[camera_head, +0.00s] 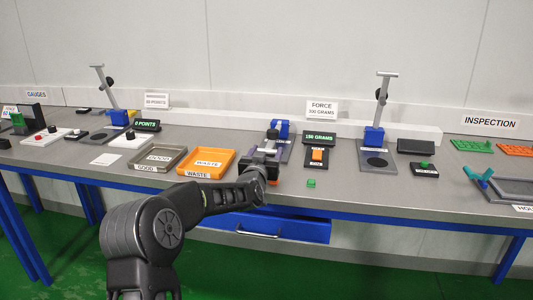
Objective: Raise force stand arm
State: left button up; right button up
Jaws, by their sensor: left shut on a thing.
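The force stand shows its blue block (281,127) on a grey base (285,152) at the middle of the bench, just left of the green-lettered display that reads about 150 GRAMS (318,138). Its dark arm (271,136) lies low, toward the front, unlike the upright arms of the similar stands. My left gripper (264,157) is at the front end of this arm and shut on it; my own wrist hides much of the fingers and grip. My right gripper is not in view.
An orange waste tray (230,164) and a grey good tray (181,160) lie left of the stand. An orange button (317,155) and a small green block (311,183) are to its right. Another stand with an upright arm (382,98) is farther right. A blue drawer (305,230) protrudes below.

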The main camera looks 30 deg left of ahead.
pick_arm(q)
grip_shut()
dwell(0.3)
jog(key=shift+r, duration=0.15)
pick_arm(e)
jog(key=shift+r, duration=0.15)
